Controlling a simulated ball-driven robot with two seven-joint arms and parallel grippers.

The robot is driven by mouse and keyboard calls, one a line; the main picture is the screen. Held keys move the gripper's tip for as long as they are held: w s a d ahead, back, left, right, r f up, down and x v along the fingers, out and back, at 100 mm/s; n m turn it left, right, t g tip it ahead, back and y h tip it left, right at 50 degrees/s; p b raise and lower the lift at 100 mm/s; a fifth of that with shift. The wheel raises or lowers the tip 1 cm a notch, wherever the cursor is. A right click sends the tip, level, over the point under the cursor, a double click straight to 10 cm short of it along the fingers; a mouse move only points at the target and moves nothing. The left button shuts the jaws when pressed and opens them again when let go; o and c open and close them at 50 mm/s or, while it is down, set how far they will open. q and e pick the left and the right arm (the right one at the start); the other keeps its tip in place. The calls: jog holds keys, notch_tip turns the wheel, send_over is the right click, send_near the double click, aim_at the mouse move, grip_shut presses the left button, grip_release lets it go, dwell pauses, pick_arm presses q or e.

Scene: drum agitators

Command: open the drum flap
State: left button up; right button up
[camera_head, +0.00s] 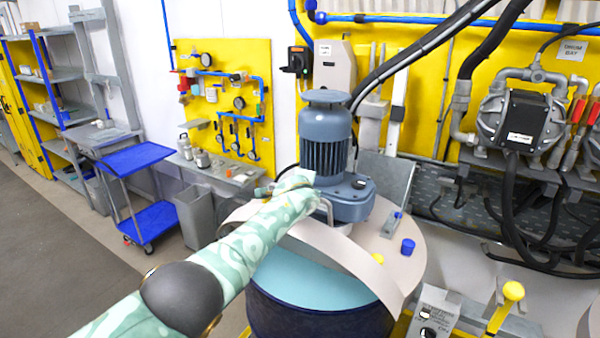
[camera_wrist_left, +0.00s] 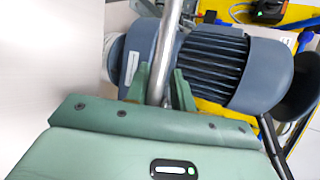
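The blue drum (camera_head: 315,318) stands at the centre of the head view. A beige flap (camera_head: 345,250) on its top is tilted up, and the pale teal drum opening (camera_head: 310,280) shows below it. A metal handle (camera_head: 327,211) stands at the flap near the motor. In the left wrist view, my left gripper (camera_wrist_left: 160,88) has its green fingers close on both sides of the metal handle bar (camera_wrist_left: 163,50), appearing shut on it. A pale flap surface (camera_wrist_left: 50,60) fills the left side there. My right gripper is not in view.
The blue-grey motor (camera_head: 326,145) stands on the drum lid just behind my gripper; it also shows close in the wrist view (camera_wrist_left: 215,70). A blue knob (camera_head: 407,246) is on the lid's right. A yellow-knobbed lever (camera_head: 513,291) stands at front right. Floor at left is clear.

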pick_arm(q)
jog(key=p+v, duration=0.1)
jog(key=p, duration=0.1)
jog(key=p+v, duration=0.2)
jog(key=p, duration=0.1)
jog(key=shift+s+d+r+p, duration=0.2)
jog(key=shift+d+r+p, duration=0.1)
jog(key=shift+r, duration=0.15)
jog(key=d+v, duration=0.1)
jog(key=v, duration=0.9)
jog(key=shift+s+a+f, duration=0.2)
jog(key=shift+s+a, duration=0.25)
jog(key=shift+a, duration=0.1)
jog(key=shift+s, duration=0.1)
